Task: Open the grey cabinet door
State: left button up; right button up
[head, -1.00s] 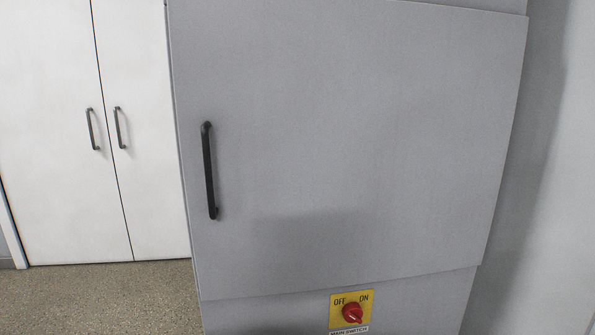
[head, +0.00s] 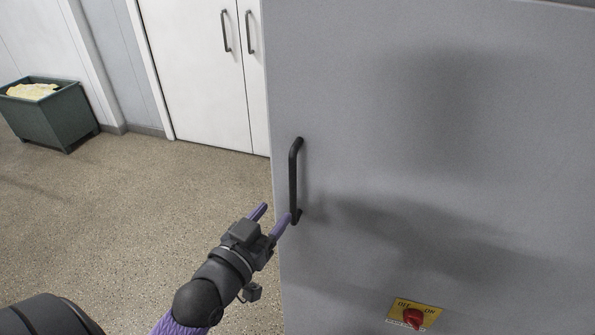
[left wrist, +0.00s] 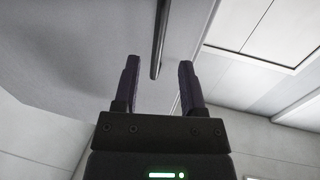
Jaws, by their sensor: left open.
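The grey cabinet door (head: 420,140) fills the right of the head view and looks shut. Its black vertical bar handle (head: 294,181) is near the door's left edge. My left gripper (head: 271,216) is open and empty, with its purple fingers near the lower end of the handle. In the left wrist view the handle (left wrist: 159,40) lies ahead, in line with the gap between the two fingers (left wrist: 158,85). The handle's lower end shows about level with the fingertips; I cannot tell whether they touch. My right gripper is not in view.
A red switch (head: 413,318) on a yellow plate is below, on the cabinet front. White double doors (head: 195,70) stand behind at the left. A dark green bin (head: 50,118) with yellow contents is at the far left. The floor (head: 150,195) between is clear.

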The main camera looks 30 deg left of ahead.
aim_at(291, 193)
pick_arm(q)
jog(key=w, duration=0.7)
jog(key=shift+w+a+f, duration=0.1)
jog(key=shift+w+a, duration=0.05)
jog(key=shift+w, duration=0.15)
grip_shut()
dwell(0.9)
